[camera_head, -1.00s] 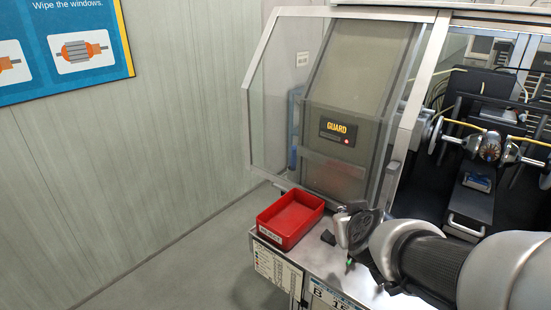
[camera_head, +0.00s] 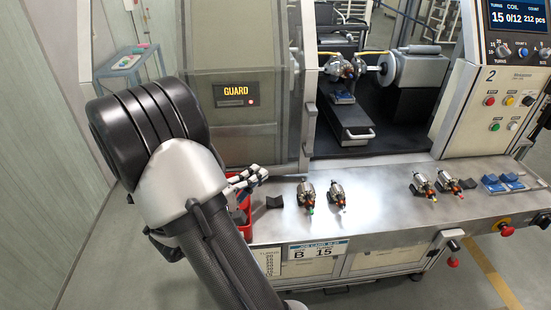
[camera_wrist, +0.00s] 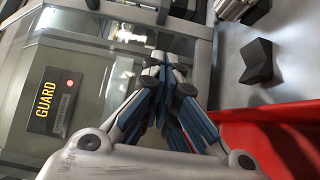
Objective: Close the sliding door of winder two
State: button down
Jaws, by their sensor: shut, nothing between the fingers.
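Winder two, with a "2" on its control panel (camera_head: 496,100), fills the head view. Its sliding door (camera_head: 309,70) stands open at the left. The metal edge post of the door is left of the opening, and the winding area inside shows uncovered. The door's glass lies over the left bay with the GUARD box (camera_head: 236,94). My gripper (camera_head: 262,172) is shut and empty, low in front of the glass and left of the door's edge post, apart from the post as far as I can tell. In the wrist view its fingertips (camera_wrist: 160,62) meet, with the GUARD box (camera_wrist: 46,100) to their left.
A red bin (camera_head: 246,203) sits below my gripper, partly hidden by my arm. A dark V-block (camera_head: 275,202) and several armatures (camera_head: 306,194) stand on the front ledge. Blue parts (camera_head: 503,183) lie at its right. Bare ledge (camera_head: 375,190) lies between the armature groups.

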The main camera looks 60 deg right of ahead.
jog(key=shift+s+d+b, duration=0.65)
jog(key=shift+s+d, duration=0.05)
jog(key=shift+d, duration=1.15)
jog(key=shift+s+d+b, duration=0.65)
jog(key=shift+s+d, duration=0.1)
jog(key=shift+d, duration=1.15)
jog(key=shift+s+d+b, duration=0.65)
jog(key=shift+s+d, duration=0.05)
jog(key=shift+d, duration=1.15)
